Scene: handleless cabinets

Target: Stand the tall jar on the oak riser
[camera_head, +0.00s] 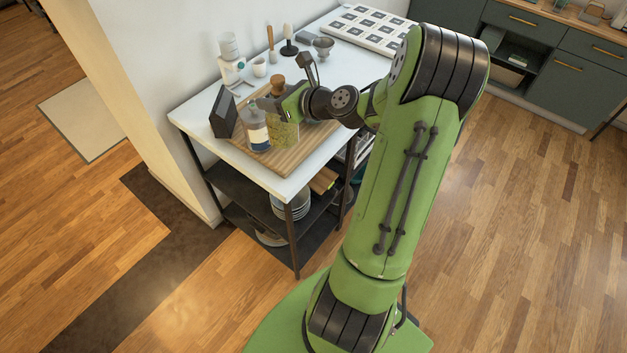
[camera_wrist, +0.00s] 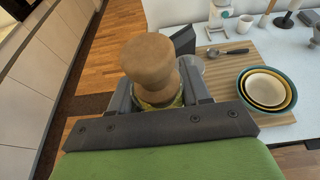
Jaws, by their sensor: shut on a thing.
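In the wrist view the cork (camera_wrist: 150,65) rises between the two fingers and hides most of the jar. The oak riser (camera_head: 282,163) is a low striped wooden board on the white table; it also shows in the wrist view (camera_wrist: 228,68). The jar's base appears over the riser's front part. I cannot tell whether it touches the wood.
A labelled glass bottle (camera_head: 256,130) stands close left of the jar. A dark upright block (camera_head: 223,112) is behind it. A white grinder (camera_head: 230,62) stands behind.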

